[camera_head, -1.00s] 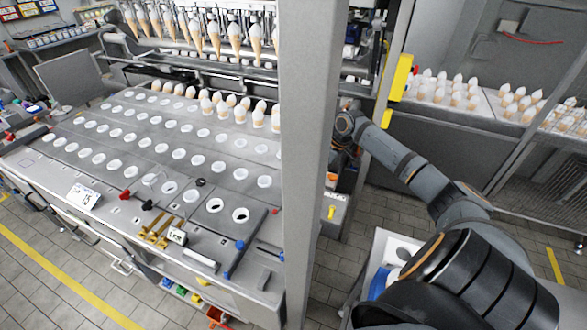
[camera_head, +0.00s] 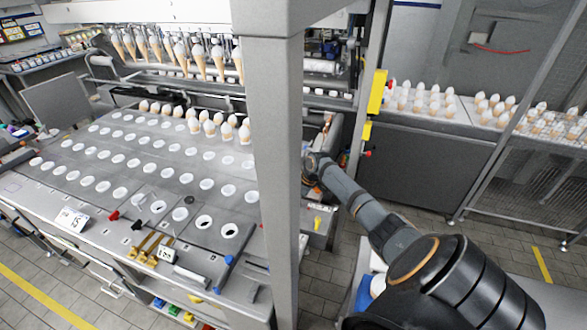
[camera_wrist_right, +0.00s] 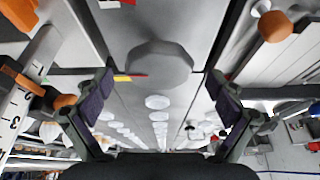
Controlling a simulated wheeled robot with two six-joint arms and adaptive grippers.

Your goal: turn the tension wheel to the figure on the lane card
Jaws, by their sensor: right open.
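In the right wrist view, a grey many-sided disc (camera_wrist_right: 160,63), which looks like the tension wheel, lies just beyond and between my spread fingers. A small yellow-and-red strip (camera_wrist_right: 129,77) shows at its lower left. My right gripper (camera_wrist_right: 160,107) is open, with nothing between the fingers. In the head view my right wrist (camera_head: 318,163) is beside the grey post, with its fingers hidden or too small to make out. A white card (camera_head: 71,219) on the left of the machine top seems to read 15. A second small card (camera_head: 167,254) stands nearer the front, its figure unclear. My left gripper is out of view.
The grey upright post (camera_head: 273,170) blocks part of the head view. The machine top has rows of round holes, with filled cones (camera_head: 210,127) at the back. Orange knobs (camera_wrist_right: 275,26) and a numbered white scale (camera_wrist_right: 20,105) flank the disc in the wrist view.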

